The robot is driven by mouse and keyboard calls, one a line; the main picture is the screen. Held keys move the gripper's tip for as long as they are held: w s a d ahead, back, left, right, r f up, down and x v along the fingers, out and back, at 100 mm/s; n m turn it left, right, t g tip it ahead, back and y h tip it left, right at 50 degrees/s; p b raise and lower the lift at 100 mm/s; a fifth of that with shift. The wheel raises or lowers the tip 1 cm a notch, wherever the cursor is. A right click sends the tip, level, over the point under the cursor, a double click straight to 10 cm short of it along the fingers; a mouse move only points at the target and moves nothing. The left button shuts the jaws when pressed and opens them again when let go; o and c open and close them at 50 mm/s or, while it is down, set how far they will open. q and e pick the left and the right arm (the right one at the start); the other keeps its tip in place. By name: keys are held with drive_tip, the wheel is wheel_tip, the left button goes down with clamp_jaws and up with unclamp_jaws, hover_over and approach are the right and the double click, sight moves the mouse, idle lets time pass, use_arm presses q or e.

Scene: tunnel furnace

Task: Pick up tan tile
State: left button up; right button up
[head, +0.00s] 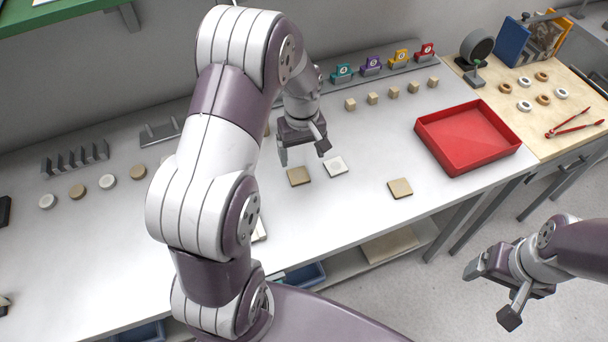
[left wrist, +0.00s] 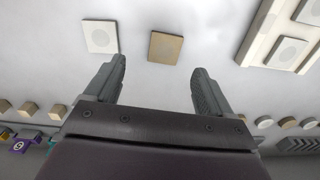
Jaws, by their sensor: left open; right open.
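A square tan tile (head: 299,176) lies on the white table, left of a square white tile (head: 335,166). A second tan tile (head: 400,188) lies further right, near the table's front edge. My left gripper (head: 303,157) is open and empty above the table, just behind the first tan tile. In the left wrist view a tan tile (left wrist: 165,46) lies beyond and between the open fingertips (left wrist: 160,75), with a white tile (left wrist: 100,36) to its left. My right gripper (head: 494,292) is open and empty, in front of the table over the floor.
A red tray (head: 468,137) stands on the right of the table. Several small tan blocks (head: 393,93) sit before coloured numbered markers (head: 371,66) at the back. Round discs (head: 108,181) line the left side. My left arm hides the table's middle.

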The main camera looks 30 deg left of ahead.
sight(299, 175)
use_arm(q)
drive_tip(key=f, duration=0.1)
drive_tip(key=a+f, duration=0.1)
drive_tip(key=s+f, duration=0.1)
drive_tip(key=shift+a+f+p, duration=0.15)
drive_tip(key=shift+f+p, duration=0.1)
drive_tip(key=shift+p, duration=0.1)
drive_tip(key=f, duration=0.4)
drive_tip(key=shift+w+d, duration=0.25)
drive_tip(key=shift+w, duration=0.15)
drive_tip(key=shift+a+r, duration=0.1)
drive_tip(key=shift+s, duration=0.15)
drive_tip(key=c, duration=1.1)
use_arm(e)
drive_tip(key=shift+s+a+r, duration=0.2)
drive_tip(key=shift+r, duration=0.2)
drive_tip(key=shift+s+a+r, duration=0.15)
drive_tip(key=shift+a+r, duration=0.05)
drive_tip(key=shift+r, duration=0.2)
